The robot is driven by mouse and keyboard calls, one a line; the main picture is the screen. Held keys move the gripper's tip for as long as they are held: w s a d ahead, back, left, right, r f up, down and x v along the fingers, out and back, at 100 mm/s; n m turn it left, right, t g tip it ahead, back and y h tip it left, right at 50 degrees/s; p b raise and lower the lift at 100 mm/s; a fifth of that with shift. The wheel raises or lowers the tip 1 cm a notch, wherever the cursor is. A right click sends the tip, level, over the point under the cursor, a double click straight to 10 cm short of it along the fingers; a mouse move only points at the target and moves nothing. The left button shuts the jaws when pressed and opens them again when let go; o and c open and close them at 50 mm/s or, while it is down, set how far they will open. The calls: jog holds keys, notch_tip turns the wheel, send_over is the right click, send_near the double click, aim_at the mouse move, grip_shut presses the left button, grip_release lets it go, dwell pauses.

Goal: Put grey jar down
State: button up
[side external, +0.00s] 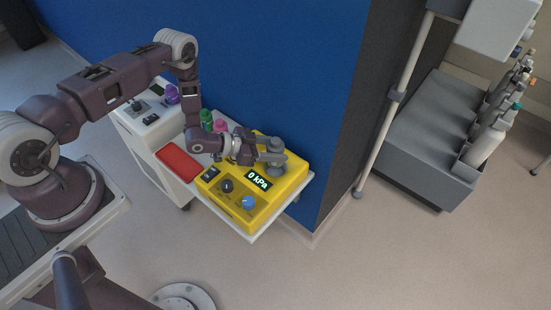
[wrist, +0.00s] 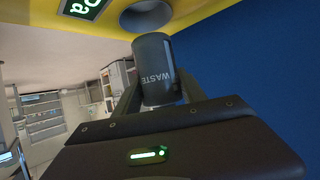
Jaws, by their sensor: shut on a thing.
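My gripper (side external: 266,157) is shut on the grey jar (wrist: 155,70), which has "WASTE" lettered on its side. In the side view the jar (side external: 276,146) shows as a small grey shape at the fingertips, over the far right corner of the yellow suction unit (side external: 235,207). In the wrist view a round grey fitting (wrist: 147,16) on the yellow unit (wrist: 200,10) lies just beyond the jar's end. I cannot tell whether the jar touches it. The fingers partly hide the jar's sides.
The unit has a display (side external: 258,180) reading 0 kPa, a blue knob (side external: 249,202) and a dark knob (side external: 226,186). A red tray (side external: 178,162) and green and pink bottles (side external: 206,118) stand to its left. A blue wall (side external: 270,70) rises close behind.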

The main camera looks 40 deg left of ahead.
aim_at(275, 140)
notch_tip(275, 140, up, 4)
jog(key=shift+r, duration=0.1)
jog(key=s+a+f+n+t+y, duration=0.15)
jog(key=a+n+y, duration=0.25)
jog(key=a, duration=0.6)
jog(key=s+a+f+n+t+y, duration=0.1)
jog(key=s+a+n+y, duration=0.25)
jog(key=a, duration=0.65)
jog(key=s+a+f+n+g+y, duration=0.2)
jog(key=s+a+n+y, duration=0.45)
jog(key=s+a, duration=0.6)
jog(key=shift+g, duration=0.25)
jog(key=f, duration=0.6)
jog(key=a+f, duration=0.1)
jog(key=f, duration=0.2)
jog(key=shift+w+f, duration=0.25)
jog(key=shift+w, duration=0.1)
jog(key=shift+f, duration=0.25)
jog(key=o, duration=1.5)
jog(key=shift+f, duration=0.1)
jog(key=shift+c, duration=0.2)
